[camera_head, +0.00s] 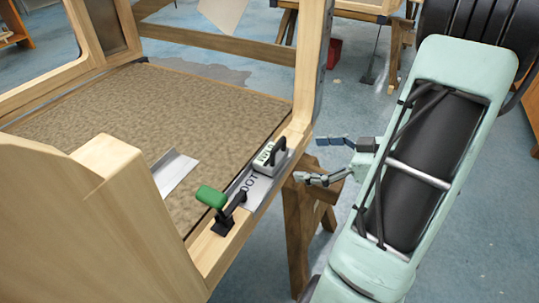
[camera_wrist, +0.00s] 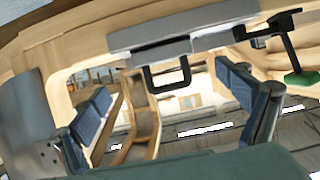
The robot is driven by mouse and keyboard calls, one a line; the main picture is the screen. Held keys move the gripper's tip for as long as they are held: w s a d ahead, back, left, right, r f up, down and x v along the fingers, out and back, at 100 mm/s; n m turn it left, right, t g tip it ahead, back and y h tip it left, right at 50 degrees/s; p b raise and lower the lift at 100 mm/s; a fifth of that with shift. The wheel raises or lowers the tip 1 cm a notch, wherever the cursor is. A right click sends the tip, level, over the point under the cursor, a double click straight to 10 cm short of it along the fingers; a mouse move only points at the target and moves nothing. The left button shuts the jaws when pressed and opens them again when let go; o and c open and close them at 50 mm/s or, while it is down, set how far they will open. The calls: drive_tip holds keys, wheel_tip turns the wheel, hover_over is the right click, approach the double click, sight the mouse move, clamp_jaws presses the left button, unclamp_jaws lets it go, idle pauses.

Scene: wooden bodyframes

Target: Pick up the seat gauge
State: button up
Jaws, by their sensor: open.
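What I take for the seat gauge is a small pale block with a black loop handle (camera_head: 265,157), with lettering too small to read surely. It sits on the grey lettered metal plate (camera_head: 257,190) on the wooden sill. In the wrist view the block's black handle (camera_wrist: 167,85) hangs in the picture's middle, between the fingers in line of sight. My gripper (camera_head: 318,160) is open and empty, right of the sill, with its fingers pointing left toward the block and a gap between. Its fingers frame both sides of the wrist view (camera_wrist: 165,98).
A toggle clamp with a green grip (camera_head: 212,197) stands on the sill close to the block; it also shows in the wrist view (camera_wrist: 302,77). A metal angle piece (camera_head: 174,172) lies on the brown floor panel. Wooden posts and a trestle (camera_head: 301,220) stand near my arm.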

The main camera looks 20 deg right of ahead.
sight(279, 158)
drive_tip(key=b+x, duration=0.1)
drive_tip(key=x, duration=0.3)
drive_tip(key=shift+w+a+f, duration=0.1)
drive_tip(key=shift+a+f, duration=0.05)
drive_tip(key=b+x, duration=0.1)
drive_tip(key=x, duration=0.1)
drive_tip(key=b+x, duration=0.1)
drive_tip(key=x, duration=0.1)
drive_tip(key=shift+a+f, duration=0.15)
drive_tip(key=shift+a, duration=0.15)
drive_tip(key=shift+w+a+f, duration=0.1)
drive_tip(key=shift+w+a, duration=0.15)
drive_tip(key=shift+w, duration=0.05)
drive_tip(key=c, duration=1.6)
drive_tip(key=shift+o, duration=0.2)
